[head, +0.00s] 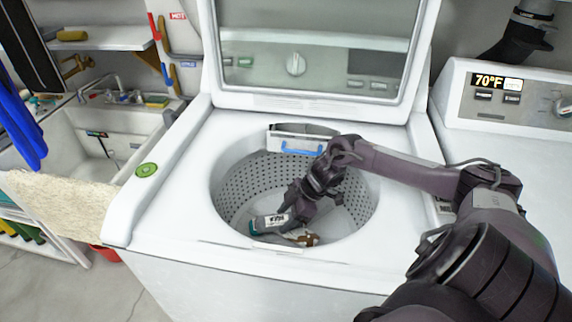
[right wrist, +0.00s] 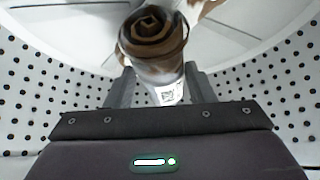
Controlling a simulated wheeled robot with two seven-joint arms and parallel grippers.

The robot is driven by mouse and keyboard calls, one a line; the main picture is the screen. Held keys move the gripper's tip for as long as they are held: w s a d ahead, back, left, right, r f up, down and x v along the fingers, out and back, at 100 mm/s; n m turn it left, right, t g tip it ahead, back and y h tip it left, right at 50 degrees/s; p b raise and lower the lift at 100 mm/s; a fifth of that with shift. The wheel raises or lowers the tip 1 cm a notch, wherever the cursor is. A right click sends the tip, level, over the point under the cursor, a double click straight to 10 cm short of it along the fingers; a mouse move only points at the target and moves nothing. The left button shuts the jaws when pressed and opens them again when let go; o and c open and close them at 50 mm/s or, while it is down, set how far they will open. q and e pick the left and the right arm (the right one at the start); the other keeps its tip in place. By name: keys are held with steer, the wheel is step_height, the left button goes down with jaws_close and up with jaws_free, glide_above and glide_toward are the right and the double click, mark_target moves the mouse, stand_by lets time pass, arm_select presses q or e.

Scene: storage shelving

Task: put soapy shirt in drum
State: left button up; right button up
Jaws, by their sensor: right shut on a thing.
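The washer drum (head: 245,185) is an open round tub with perforated walls, under a raised lid. My right gripper (head: 290,228) reaches down into it, near the front of the drum floor. It is shut on a rolled brown and white cloth, the shirt (head: 307,240), mostly hidden by the gripper in the head view. In the right wrist view the rolled shirt (right wrist: 155,42) stands between the fingers, showing a brown spiral end and a white printed tag. Perforated drum walls (right wrist: 45,95) surround the gripper. Soap on the cloth cannot be made out. My left gripper is out of view.
The raised lid (head: 318,95) stands behind the opening. A white dispenser with a blue handle (head: 300,150) sits at the drum's back rim. A second machine (head: 500,125) reading 70°F stands at right. A sink (head: 120,135) and beige towel (head: 65,200) are at left.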

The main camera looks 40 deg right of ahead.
mark_target(287, 216)
steer(key=o, duration=1.1)
steer(key=shift+f, duration=0.1)
steer(key=shift+d+r, duration=0.15)
steer(key=shift+r, duration=0.3)
steer(key=p+v, duration=0.1)
steer(key=v, duration=0.4)
steer(key=shift+s+d+r, duration=0.2)
steer(key=shift+r, duration=0.05)
steer(key=shift+s+d+r, duration=0.15)
steer(key=shift+d+r, duration=0.1)
steer(key=shift+r, duration=0.4)
